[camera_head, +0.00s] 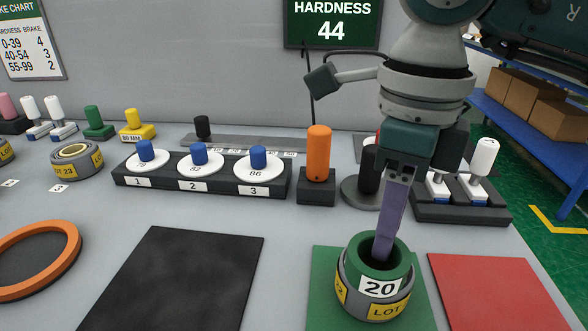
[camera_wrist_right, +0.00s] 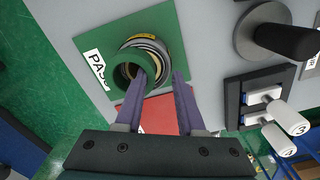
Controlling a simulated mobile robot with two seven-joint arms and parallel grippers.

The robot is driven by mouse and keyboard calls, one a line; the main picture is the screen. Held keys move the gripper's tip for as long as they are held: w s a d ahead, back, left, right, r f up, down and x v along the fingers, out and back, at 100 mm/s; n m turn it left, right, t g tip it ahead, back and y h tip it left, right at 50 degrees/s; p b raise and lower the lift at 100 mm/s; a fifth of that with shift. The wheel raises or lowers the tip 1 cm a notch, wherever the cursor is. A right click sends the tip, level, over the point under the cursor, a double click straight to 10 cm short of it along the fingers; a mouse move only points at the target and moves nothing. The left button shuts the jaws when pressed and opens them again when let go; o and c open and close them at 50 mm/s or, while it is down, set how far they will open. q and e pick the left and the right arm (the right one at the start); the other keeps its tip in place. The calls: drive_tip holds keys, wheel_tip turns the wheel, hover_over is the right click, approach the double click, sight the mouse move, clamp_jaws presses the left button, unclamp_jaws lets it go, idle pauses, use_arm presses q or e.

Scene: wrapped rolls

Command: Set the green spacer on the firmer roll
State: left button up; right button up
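The green spacer (camera_head: 382,268), a ring with a "20" label, sits on top of a grey roll (camera_head: 350,292) with yellow LOT labels. The roll stands on the green PASS mat (camera_head: 320,262). Both also show in the right wrist view, the spacer (camera_wrist_right: 122,76) nearer the camera than the roll (camera_wrist_right: 158,50). My right gripper (camera_wrist_right: 162,78) points down at the spacer. Its purple fingers are apart, one at the ring's opening and the other outside the ring. Another roll (camera_head: 78,162) with a LOT 23 label stands at the left. My left gripper is out of view.
A display (camera_head: 332,22) reads HARDNESS 44. A black mat (camera_head: 175,280) and a red mat (camera_head: 495,290) flank the green one. Behind are a black block (camera_head: 205,188) with blue-knobbed discs, an orange peg (camera_head: 319,150) and white-handled switches (camera_head: 484,155). An orange ring (camera_head: 70,245) lies left.

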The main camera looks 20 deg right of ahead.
drive_tip(key=shift+r, duration=0.15)
wheel_tip(320, 180, up, 13)
drive_tip(key=p, duration=0.2)
